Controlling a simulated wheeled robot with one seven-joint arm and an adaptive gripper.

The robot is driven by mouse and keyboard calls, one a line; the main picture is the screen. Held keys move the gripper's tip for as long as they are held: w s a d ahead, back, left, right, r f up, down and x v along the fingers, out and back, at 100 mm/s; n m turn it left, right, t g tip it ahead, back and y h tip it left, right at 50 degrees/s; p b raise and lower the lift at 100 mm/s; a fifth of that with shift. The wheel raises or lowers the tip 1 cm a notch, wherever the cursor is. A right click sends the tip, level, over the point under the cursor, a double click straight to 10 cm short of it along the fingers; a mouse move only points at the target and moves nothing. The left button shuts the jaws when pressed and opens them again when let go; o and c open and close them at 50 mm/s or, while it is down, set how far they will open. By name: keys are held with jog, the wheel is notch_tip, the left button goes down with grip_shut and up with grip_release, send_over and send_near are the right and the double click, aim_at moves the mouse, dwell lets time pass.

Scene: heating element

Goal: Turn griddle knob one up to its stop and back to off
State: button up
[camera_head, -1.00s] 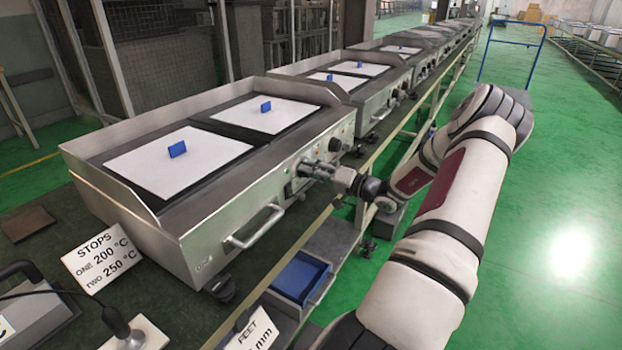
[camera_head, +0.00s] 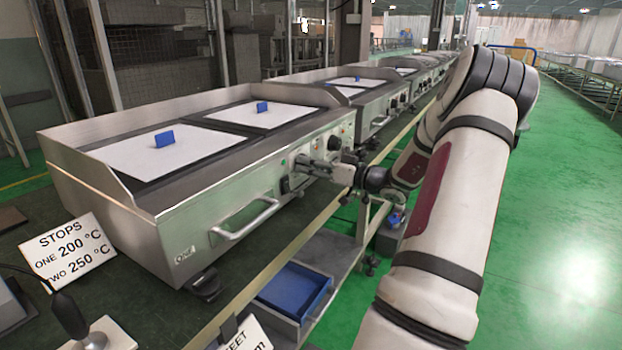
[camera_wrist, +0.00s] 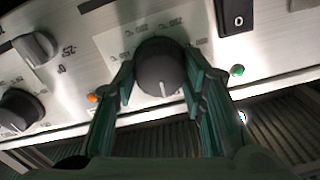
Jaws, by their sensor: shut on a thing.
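The griddle (camera_head: 130,205) is a steel unit with two pale plates, each with a blue block on top. In the wrist view a round dark knob (camera_wrist: 158,62) on its front panel sits between the two fingers of my gripper (camera_wrist: 162,82). The fingers are shut on it from both sides. The knob's white line points down in the picture. Printed scale marks show around it, partly hidden by knob and fingers. In the head view my gripper (camera_head: 318,166) is at the front panel and hides the knob.
An orange lamp (camera_wrist: 92,98), a green lamp (camera_wrist: 237,70) and a rocker switch (camera_wrist: 236,16) flank the knob. A grey knob (camera_wrist: 36,48) and a dark knob (camera_wrist: 18,110) lie left. A sign (camera_head: 68,252) reads stops one 200 °C, two 250 °C. A handle (camera_head: 246,220) juts from the front.

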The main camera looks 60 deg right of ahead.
jog(key=shift+n+b, duration=0.6)
jog(key=shift+b, duration=0.55)
jog(key=o, duration=1.2)
jog(key=shift+c, duration=0.2)
jog(key=s, duration=1.2)
jog(key=shift+d, duration=0.45)
